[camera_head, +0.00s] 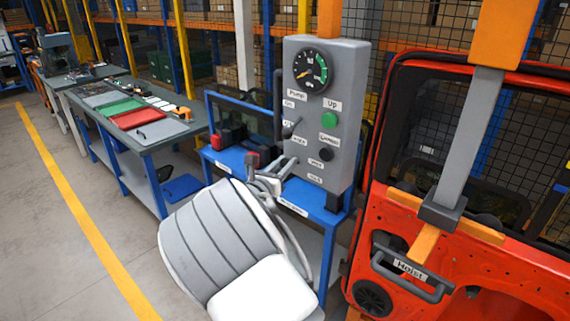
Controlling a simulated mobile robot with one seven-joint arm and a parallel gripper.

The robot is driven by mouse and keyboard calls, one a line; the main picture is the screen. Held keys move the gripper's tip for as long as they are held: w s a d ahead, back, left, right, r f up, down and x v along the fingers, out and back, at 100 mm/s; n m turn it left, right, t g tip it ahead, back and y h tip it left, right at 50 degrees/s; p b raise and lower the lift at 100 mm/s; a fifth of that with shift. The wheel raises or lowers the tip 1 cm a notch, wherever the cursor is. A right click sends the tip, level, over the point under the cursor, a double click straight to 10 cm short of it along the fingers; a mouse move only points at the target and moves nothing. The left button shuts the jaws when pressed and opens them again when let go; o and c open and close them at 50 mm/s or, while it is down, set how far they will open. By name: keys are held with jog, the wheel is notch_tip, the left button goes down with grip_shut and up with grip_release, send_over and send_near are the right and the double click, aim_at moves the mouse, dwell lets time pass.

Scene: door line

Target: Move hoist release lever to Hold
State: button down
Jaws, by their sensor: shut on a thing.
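The grey control panel (343,70) stands upright at the middle, with a round gauge (313,70) on top. My white and grey arm hides part of the lever and the stand below. I cannot tell which label the lever points at.
A second small lever (291,129) sits above, under the Pump label. A green button (330,120) and a black knob (326,154) are on the right. A red door panel (470,240) hangs at right on a hoist (455,140). A workbench (165,128) stands at left.

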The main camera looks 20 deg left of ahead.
jog(key=shift+f, duration=0.15)
jog(key=b, duration=0.2)
jog(key=f+t+b, duration=0.1)
jog(key=shift+s+f+b, duration=0.15)
jog(key=shift+f+b, duration=0.1)
jog(key=shift+b, duration=0.1)
jog(key=shift+f+n+t+y+b, duration=0.35)
jog(key=shift+f+n+t+b, duration=0.35)
jog(key=shift+t+b, duration=0.95)
jog(key=shift+f+n+t+y+b, duration=0.5)
jog(key=shift+n+t+b, duration=0.55)
jog(key=shift+b, duration=0.85)
jog(key=shift+f+n+t+y+b, duration=0.25)
jog(key=shift+f+n+t+b, duration=0.35)
jog(key=shift+t+b, duration=1.1)
jog(key=c, duration=0.6)
grip_release()
jog(key=shift+w, duration=0.2)
